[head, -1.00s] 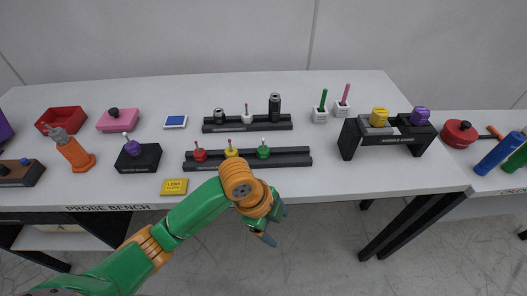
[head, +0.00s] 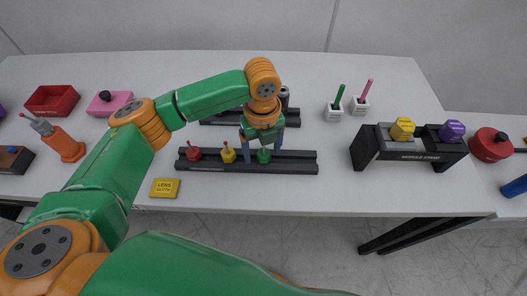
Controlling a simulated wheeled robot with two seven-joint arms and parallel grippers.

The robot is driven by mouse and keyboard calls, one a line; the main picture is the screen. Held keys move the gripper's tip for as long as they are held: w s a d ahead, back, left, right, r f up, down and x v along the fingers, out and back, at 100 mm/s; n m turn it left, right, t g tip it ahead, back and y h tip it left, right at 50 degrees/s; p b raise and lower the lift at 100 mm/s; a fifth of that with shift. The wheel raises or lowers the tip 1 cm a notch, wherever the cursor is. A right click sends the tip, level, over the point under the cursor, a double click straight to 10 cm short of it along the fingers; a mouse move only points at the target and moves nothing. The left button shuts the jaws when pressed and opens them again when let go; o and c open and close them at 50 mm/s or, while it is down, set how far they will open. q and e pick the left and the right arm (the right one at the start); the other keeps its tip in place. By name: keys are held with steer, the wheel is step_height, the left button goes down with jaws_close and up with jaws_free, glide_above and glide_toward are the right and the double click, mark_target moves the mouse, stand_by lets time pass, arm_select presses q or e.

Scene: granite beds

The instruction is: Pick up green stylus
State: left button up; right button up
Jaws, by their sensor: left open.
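The green stylus (head: 339,94) stands upright, slightly tilted, in a small white holder (head: 334,113) on the bench, right of centre. My left gripper (head: 262,153) is open and points down over the front black rack (head: 220,168), left of the stylus and nearer to me. Its fingers are on either side of a green-knobbed piece (head: 264,156) in that rack. I cannot tell whether they touch it. My right gripper is not in view.
A pink stylus (head: 368,89) stands in another white holder (head: 359,106) just right of the green one. A black stand (head: 367,150) with yellow and purple knobs is in front of them. My arm partly hides the rear black rack (head: 217,120). The bench behind the holders is clear.

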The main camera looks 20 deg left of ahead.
arm_select(q)
steer(key=shift+w+f, duration=0.1)
steer(key=shift+f, duration=0.5)
steer(key=shift+w+f, duration=0.35)
steer(key=shift+w, duration=0.15)
steer(key=shift+s+r, duration=0.15)
steer(key=shift+s, duration=0.05)
steer(key=c, duration=1.2)
steer(key=shift+w, duration=0.1)
jaws_close()
